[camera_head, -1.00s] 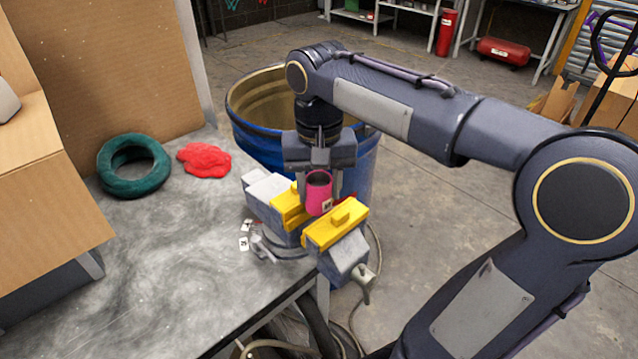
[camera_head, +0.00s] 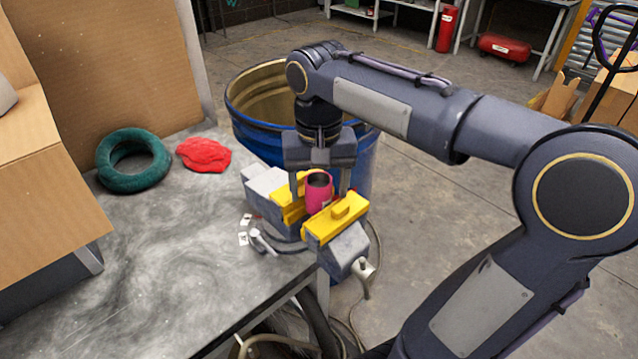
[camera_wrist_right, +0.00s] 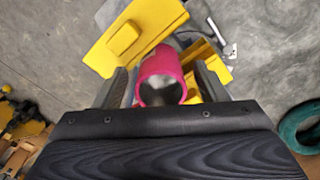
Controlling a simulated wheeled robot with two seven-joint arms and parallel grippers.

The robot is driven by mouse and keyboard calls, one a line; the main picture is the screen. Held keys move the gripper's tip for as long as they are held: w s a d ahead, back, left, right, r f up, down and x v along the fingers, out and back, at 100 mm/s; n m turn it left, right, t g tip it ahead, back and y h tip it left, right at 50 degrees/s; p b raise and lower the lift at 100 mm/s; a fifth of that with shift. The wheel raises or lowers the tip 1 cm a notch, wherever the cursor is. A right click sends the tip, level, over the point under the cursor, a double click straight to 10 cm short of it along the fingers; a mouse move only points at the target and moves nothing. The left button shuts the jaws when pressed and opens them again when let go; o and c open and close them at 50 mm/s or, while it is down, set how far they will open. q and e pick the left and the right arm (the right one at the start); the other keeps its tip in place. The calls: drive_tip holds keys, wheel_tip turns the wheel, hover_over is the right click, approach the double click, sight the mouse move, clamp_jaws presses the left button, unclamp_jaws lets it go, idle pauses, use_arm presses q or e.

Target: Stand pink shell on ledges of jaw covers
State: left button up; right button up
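The pink shell (camera_head: 318,194), a short open-topped tube, stands about upright between the two yellow jaw covers of the vise. One cover (camera_head: 335,219) is nearer and the other (camera_head: 288,200) is behind to the left. The shell's foot is partly hidden by the nearer cover, so its contact with the ledges cannot be seen clearly. My right gripper (camera_head: 319,190) points down with its fingers open, one on each side of the shell and apart from it. The wrist view also shows the shell (camera_wrist_right: 161,77) between the spread fingers. My left gripper is not in view.
The grey vise (camera_head: 345,250) sits at the corner of the metal bench (camera_head: 180,255). A blue drum (camera_head: 255,135) stands just behind. A teal ring (camera_head: 133,161), a red cloth (camera_head: 203,154) and a cardboard box (camera_head: 45,215) are to the left. The bench's front middle is clear.

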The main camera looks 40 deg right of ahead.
wheel_tip(320, 180, up, 8)
drive_tip(key=shift+f+p, duration=0.1)
drive_tip(key=shift+p, duration=0.5)
idle(0.4)
